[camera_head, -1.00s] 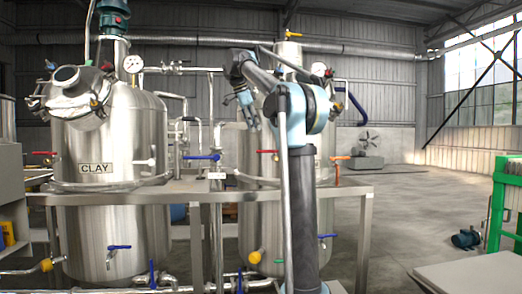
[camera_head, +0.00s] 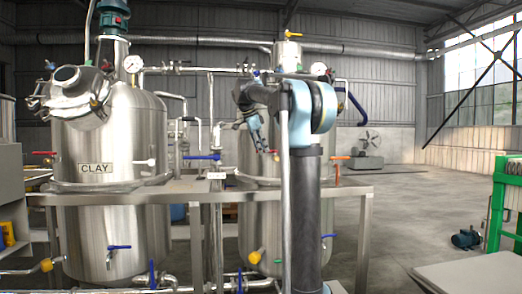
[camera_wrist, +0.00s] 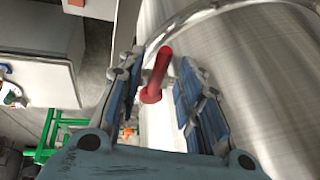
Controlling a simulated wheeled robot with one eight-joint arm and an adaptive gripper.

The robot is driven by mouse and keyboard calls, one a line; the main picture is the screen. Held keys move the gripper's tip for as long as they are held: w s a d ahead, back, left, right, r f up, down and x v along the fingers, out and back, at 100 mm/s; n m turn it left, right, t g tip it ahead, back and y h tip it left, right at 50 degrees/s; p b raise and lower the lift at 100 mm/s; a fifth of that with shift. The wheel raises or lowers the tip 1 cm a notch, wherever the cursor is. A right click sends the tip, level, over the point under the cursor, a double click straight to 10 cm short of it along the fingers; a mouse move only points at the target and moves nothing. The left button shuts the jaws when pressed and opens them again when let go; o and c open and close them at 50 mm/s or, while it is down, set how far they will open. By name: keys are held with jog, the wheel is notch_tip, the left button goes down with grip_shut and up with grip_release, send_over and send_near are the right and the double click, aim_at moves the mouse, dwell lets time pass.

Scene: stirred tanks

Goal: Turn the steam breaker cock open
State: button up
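A red cock handle (camera_wrist: 151,94) shows in the wrist view against the side of a steel tank (camera_wrist: 215,50). It stands between the two blue-padded fingers of my open gripper (camera_wrist: 160,68), with gaps on both sides. No label marks it as the steam breaker cock. In the head view, my gripper (camera_head: 262,148) points down beside the right-hand tank (camera_head: 253,215), at about the height of the red handle (camera_head: 273,152). My arm hides part of that tank.
The tank marked CLAY (camera_head: 110,130) stands at left with its own red handle (camera_head: 43,153). A blue handle (camera_head: 202,157) and an orange handle (camera_head: 340,158) stick out near the steel frame (camera_head: 365,240).

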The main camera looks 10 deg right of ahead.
grip_shut()
